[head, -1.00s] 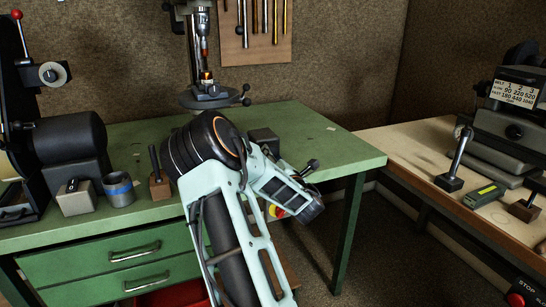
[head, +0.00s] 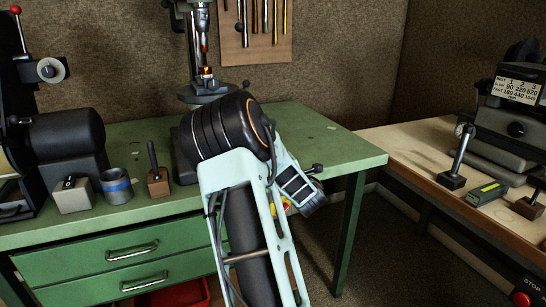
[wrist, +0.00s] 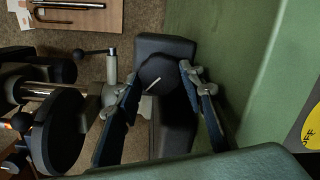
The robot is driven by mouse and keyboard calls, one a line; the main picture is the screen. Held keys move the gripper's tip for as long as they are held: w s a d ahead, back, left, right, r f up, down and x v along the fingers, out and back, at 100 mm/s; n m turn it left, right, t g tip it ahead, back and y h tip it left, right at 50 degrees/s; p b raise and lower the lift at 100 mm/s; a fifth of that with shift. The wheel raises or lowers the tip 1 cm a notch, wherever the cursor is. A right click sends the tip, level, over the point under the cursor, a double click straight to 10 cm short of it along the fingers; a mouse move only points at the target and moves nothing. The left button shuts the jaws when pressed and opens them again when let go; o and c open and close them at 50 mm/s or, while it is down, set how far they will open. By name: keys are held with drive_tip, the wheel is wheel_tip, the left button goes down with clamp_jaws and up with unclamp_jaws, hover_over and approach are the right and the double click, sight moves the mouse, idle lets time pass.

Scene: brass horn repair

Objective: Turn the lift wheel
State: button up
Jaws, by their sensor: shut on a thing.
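In the wrist view a round dark wheel (wrist: 158,76) with a white line on its face sits between the fingers of my gripper (wrist: 160,82). It appears to be the lift wheel. It stands in front of a dark block (wrist: 165,45). One finger is on each side of the wheel, and the gripper is shut on it. In the head view my arm hides the gripper and the wheel.
The drill press (head: 205,92) stands behind my arm, with its table and crank also at the left of the wrist view (wrist: 60,135). The bench's right end is mostly clear.

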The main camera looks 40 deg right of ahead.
drive_tip(key=shift+m, duration=0.5)
drive_tip(key=o, duration=1.2)
drive_tip(key=shift+c, duration=0.2)
drive_tip(key=shift+s+f, duration=0.1)
drive_tip(key=shift+s+a, duration=0.15)
drive_tip(key=shift+s, duration=0.35)
drive_tip(key=v, duration=0.6)
drive_tip(key=shift+s+a+r, duration=0.25)
drive_tip(key=shift+s, duration=0.1)
drive_tip(key=shift+r, duration=0.1)
